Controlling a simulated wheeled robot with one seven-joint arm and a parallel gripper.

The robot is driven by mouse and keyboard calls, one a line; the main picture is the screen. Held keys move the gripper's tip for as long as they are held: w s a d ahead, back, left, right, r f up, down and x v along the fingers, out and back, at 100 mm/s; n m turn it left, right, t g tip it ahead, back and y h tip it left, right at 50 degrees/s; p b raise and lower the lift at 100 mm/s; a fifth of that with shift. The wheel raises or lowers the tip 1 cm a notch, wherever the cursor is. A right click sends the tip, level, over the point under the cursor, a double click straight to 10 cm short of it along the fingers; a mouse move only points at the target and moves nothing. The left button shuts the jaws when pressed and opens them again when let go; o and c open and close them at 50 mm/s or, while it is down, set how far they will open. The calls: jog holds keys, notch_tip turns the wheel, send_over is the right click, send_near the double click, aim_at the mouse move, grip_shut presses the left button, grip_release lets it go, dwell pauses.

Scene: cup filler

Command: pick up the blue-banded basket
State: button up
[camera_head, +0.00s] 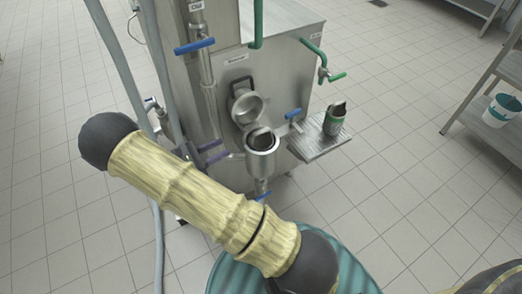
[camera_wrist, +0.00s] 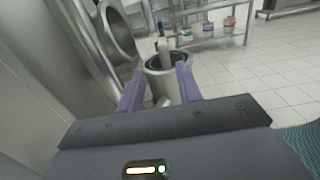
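My gripper (camera_wrist: 158,82) has two purple fingers spread apart, with nothing seen held between them. In the head view the purple fingers (camera_head: 214,152) point at a steel cylindrical cup (camera_head: 262,158) on the machine's front, just to its left. In the wrist view the same cup (camera_wrist: 160,85) is ahead, between and beyond the fingertips. It has a dark inside, and a grey upright piece (camera_wrist: 164,52) shows at its mouth. I cannot make out a blue band on it or tell whether a basket sits inside.
The steel machine (camera_head: 275,75) has an open round hatch (camera_head: 246,106) above the cup, plus blue and green valve handles. A side tray (camera_head: 318,140) bears a dark and green container (camera_head: 335,120).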

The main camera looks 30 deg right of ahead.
aim_at(255, 134)
jog(key=d, duration=1)
jog(key=shift+w+b, duration=0.1)
jog(key=shift+b, duration=0.3)
jog(key=shift+d+b, duration=0.45)
jog(key=shift+d, duration=2.2)
grip_shut()
